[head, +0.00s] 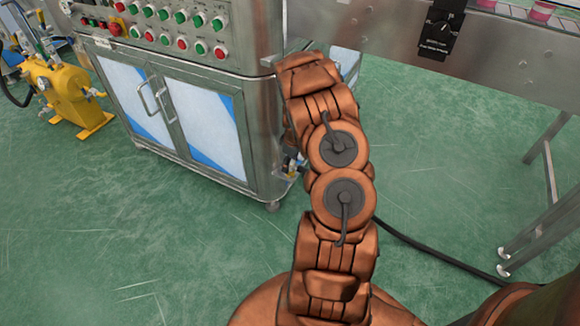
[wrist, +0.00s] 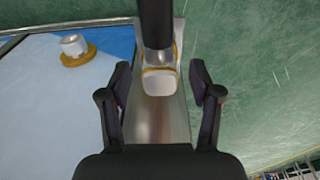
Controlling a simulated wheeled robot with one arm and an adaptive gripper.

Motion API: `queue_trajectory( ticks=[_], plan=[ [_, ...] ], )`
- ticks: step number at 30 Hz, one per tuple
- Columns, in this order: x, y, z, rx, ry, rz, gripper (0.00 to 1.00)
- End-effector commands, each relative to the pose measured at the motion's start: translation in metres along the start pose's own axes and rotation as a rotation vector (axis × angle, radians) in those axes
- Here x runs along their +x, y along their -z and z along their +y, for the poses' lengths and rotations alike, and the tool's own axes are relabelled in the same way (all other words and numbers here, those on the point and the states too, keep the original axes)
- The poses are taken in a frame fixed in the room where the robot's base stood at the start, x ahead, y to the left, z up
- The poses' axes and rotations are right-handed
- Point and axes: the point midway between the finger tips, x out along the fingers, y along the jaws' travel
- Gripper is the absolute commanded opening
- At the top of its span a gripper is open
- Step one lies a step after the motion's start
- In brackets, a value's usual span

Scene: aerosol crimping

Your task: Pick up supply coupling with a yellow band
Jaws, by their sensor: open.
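In the wrist view, a pale, rounded piece with a yellow band (wrist: 160,83) lies between my fingers against a grey metal face. It looks like the supply coupling. A dark cylinder in front of it hides its upper part. My gripper (wrist: 160,76) is open, with one finger on each side of the piece and visible gaps to both. My gripper is hidden there.
A white knob-like part on a yellow base (wrist: 75,50) sits on the blue-and-white panel at left. The steel cabinet (head: 236,85) with buttons stands beside my arm. A yellow machine (head: 68,92) is at far left, a conveyor (head: 510,50) at right. A black cable crosses the green floor.

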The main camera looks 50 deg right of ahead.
Motion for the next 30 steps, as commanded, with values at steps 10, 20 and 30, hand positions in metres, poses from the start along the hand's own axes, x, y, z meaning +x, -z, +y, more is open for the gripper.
queue_trajectory(
  ticks=[10, 20, 30],
  plan=[
    [0.0028, 0.0005, 0.0000, 0.000, -0.001, 0.000, 0.58],
    [0.0027, 0.0005, 0.0000, -0.001, -0.001, 0.000, 0.24],
    [0.0026, 0.0005, 0.0001, -0.001, -0.001, 0.000, 0.00]
  ],
)
